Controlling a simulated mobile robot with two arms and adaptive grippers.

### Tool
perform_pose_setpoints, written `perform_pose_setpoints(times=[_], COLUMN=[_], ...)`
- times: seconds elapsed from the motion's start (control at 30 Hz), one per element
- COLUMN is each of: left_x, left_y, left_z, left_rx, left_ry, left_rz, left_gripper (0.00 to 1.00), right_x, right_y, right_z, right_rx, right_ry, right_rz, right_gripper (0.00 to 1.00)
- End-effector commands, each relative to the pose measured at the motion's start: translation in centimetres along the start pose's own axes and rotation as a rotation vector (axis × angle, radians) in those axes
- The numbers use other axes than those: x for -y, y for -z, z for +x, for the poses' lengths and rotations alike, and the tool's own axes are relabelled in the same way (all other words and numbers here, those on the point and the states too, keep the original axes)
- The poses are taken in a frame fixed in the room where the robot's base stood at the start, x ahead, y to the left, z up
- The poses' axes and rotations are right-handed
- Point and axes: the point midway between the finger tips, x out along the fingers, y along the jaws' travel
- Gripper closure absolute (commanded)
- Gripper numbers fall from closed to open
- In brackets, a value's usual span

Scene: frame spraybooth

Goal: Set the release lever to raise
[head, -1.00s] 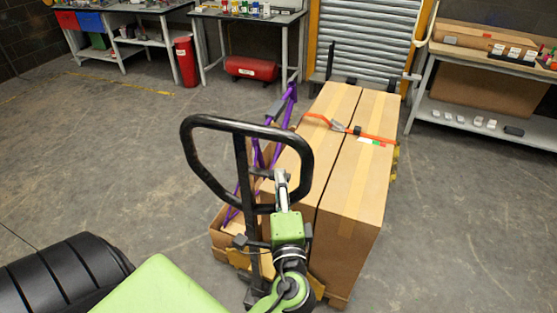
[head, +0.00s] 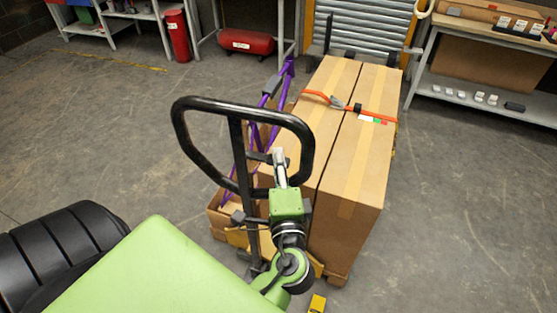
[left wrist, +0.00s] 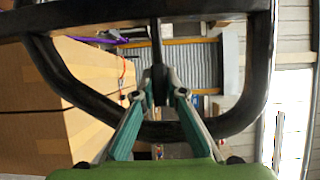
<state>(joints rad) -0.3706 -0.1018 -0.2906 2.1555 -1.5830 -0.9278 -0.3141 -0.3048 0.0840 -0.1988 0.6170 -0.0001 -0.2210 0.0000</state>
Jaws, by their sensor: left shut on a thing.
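The pallet truck's black loop handle (head: 185,140) stands upright in the middle of the head view, and its bars frame the left wrist view (left wrist: 255,75). The release lever (head: 259,157) is a short dark piece beside the handle's centre post; it is small, and its exact setting cannot be told. My left gripper (head: 279,155) is inside the right part of the loop. In the left wrist view its two fingers (left wrist: 160,85) close in on a dark narrow piece (left wrist: 158,72), which looks like the lever. My right gripper is not in view.
Two tall cardboard boxes (head: 345,190) with an orange strap (head: 350,105) stand right behind the handle. A bench (head: 480,105) stands at the right, a red cylinder (head: 246,41) at the back. Floor is open on both sides.

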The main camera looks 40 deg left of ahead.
Motion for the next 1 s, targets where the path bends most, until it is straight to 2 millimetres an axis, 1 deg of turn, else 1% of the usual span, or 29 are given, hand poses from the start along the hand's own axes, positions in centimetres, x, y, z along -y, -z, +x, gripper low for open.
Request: perform_pose_setpoints(times=[0.2, 0.33, 0.5, 0.73, 0.77, 0.8, 0.83, 1.0], left_x=[-1.9, -2.4, -2.4, -2.2, -2.2, -2.2, -2.2, -2.2], left_y=[-0.1, -0.3, -0.4, -0.4, -0.4, -0.4, -0.4, -0.4], left_z=[0.1, 0.2, 0.2, 0.2, 0.2, 0.2, 0.2, 0.2], left_rx=[0.000, 0.001, 0.002, 0.002, 0.002, 0.002, 0.002, 0.001], left_ry=[0.063, 0.106, 0.129, 0.128, 0.128, 0.129, 0.129, 0.128], left_rz=[0.148, 0.250, 0.305, 0.305, 0.305, 0.305, 0.305, 0.304], left_gripper=[1.00, 1.00, 1.00, 1.00, 0.86, 0.76, 0.71, 0.71], right_x=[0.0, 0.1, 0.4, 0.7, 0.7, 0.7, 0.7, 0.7], right_y=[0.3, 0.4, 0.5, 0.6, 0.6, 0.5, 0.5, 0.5], right_z=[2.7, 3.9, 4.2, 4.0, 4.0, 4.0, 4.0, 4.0], right_rx=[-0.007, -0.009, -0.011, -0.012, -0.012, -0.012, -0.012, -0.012], right_ry=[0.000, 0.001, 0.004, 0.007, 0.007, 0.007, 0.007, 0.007], right_rz=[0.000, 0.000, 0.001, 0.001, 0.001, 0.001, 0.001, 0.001], right_gripper=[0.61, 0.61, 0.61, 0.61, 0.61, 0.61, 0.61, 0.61])
